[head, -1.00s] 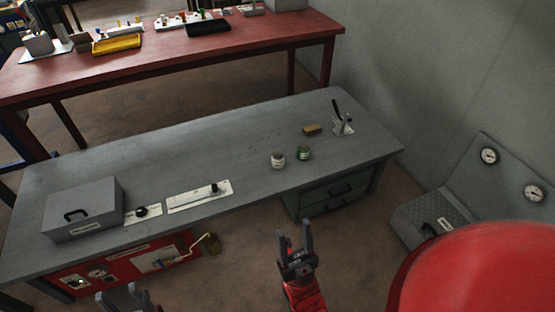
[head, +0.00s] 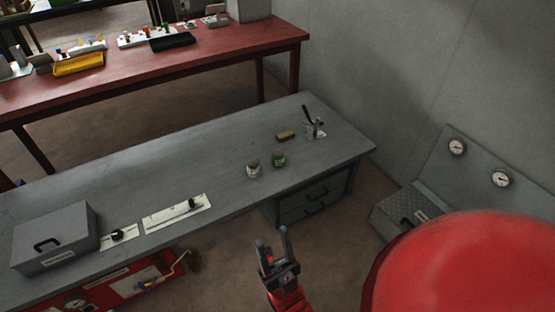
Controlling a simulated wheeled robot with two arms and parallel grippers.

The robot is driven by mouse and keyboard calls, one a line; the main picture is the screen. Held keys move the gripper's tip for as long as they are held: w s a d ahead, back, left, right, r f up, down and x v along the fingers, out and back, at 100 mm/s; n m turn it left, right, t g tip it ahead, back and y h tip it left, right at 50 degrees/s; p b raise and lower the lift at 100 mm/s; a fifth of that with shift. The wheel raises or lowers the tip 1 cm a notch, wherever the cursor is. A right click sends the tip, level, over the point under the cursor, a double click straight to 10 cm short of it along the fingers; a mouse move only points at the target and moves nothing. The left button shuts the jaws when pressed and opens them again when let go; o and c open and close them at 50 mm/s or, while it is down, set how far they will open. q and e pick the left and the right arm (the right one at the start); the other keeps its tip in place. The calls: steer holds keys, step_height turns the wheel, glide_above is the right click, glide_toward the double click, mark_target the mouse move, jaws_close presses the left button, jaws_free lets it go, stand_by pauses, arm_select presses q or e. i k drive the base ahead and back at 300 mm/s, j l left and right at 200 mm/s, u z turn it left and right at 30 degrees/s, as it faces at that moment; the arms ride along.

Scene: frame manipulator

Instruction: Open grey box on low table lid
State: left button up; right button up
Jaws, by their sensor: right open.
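The grey box (head: 72,232) stands at the left end of the low grey table (head: 200,170). My right gripper (head: 272,240) is open and empty, in front of the table's near edge and well to the right of the box. My left gripper does not show.
A sliding-knob plate (head: 178,214) and a smaller knob plate lie right of the box. Two small jars (head: 278,159), a tan block and a lever stand farther right. Drawers (head: 318,198) and a red panel (head: 130,285) sit below. A red table is behind.

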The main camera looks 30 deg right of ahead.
mark_target(38, 238)
steer(key=i+j, duration=0.5)
steer(key=j, duration=0.2)
steer(key=i+j, duration=0.5)
steer(key=j, duration=0.2)
steer(key=u, duration=0.05)
